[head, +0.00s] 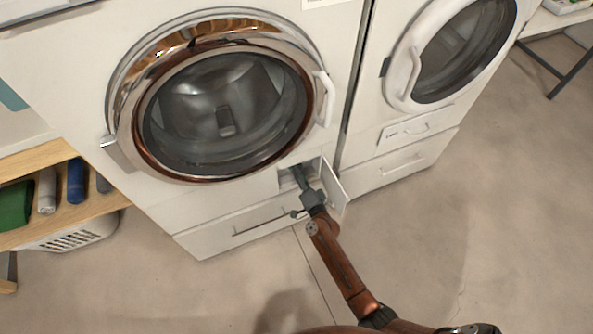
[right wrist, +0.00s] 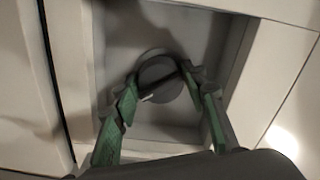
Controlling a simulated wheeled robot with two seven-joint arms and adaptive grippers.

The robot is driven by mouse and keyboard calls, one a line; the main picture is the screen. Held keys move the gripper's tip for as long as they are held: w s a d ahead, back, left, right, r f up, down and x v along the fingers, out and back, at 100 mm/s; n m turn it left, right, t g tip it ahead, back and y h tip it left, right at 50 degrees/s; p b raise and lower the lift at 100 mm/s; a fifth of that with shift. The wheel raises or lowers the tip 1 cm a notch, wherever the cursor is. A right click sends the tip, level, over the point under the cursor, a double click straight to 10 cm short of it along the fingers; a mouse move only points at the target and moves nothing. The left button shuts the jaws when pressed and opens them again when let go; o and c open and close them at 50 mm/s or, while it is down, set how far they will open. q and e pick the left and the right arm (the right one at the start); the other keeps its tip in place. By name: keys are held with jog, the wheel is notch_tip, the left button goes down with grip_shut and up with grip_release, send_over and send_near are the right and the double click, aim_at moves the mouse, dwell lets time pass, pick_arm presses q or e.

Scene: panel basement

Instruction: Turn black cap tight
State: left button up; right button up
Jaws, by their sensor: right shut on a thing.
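The black cap (right wrist: 160,78) is a round dark disc with a raised bar across it, set in a recess of the washing machine. In the right wrist view my right gripper (right wrist: 160,85) has its green fingers on both sides of the cap, shut on it. In the head view my right gripper (head: 301,178) reaches into the small open hatch low on the left machine. The cap is hidden there by the gripper. My left gripper is in neither view.
The hatch door (head: 335,188) stands open just right of my gripper. A drawer (head: 255,224) is below. The left washer (head: 222,100) and right washer (head: 455,50) have closed round doors. The floor in front is clear.

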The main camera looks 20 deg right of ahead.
jog(key=shift+d+m, duration=0.1)
jog(key=shift+m, duration=0.6)
jog(key=o, duration=1.2)
jog(key=shift+c, duration=0.2)
jog(key=shift+s, duration=0.1)
jog(key=s, duration=1.1)
jog(key=shift+s+d, duration=0.15)
jog(key=shift+s, duration=0.25)
